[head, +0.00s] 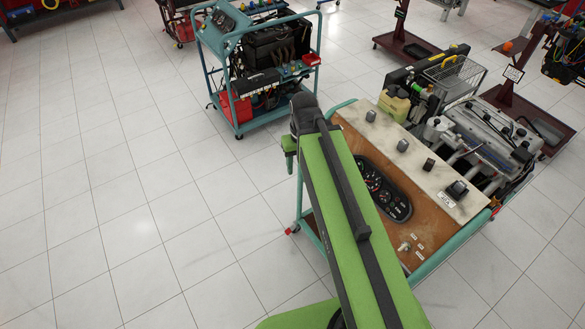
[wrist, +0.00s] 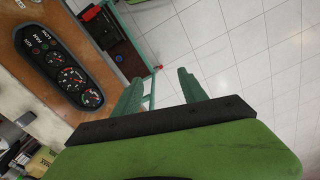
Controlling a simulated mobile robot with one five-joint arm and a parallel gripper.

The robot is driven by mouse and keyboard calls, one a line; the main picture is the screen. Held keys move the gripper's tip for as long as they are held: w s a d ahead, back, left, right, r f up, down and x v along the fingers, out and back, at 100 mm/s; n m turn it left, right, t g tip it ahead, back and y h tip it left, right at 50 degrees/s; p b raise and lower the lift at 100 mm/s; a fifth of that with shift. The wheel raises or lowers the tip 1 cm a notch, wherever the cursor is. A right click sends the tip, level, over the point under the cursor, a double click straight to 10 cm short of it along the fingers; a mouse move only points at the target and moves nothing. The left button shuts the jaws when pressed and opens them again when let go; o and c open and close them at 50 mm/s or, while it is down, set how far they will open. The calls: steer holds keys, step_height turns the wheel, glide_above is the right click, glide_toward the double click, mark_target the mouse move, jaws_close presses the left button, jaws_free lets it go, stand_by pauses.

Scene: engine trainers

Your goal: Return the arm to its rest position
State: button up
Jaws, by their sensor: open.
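My green arm reaches up across the middle of the head view, in front of an engine trainer cart with a wooden panel (head: 325,215). In the wrist view, my gripper (wrist: 160,77) shows two green fingers standing apart, with nothing between them. In the head view, the far end of my arm is dark, and a small green part (head: 290,146) sticks out at its left; the fingers are mostly hidden there. The wrist view also shows the cart's panel with its gauge cluster (wrist: 62,70) to the left of the fingers.
The gauge cluster (head: 384,190) and several dark switches sit on the panel beside my arm. An engine (head: 490,135) lies behind it at right. Another teal-framed trainer cart (head: 237,116) stands farther back. White tiled floor (head: 130,220) is clear at left.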

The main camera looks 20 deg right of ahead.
steer(key=a, duration=0.3)
steer(key=shift+s, duration=0.3)
step_height(320, 180, down, 21)
steer(key=b, duration=2)
steer(key=shift+d+b, duration=0.15)
steer(key=shift+b, duration=0.25)
steer(key=shift+r, duration=0.1)
steer(key=shift+c, duration=0.4)
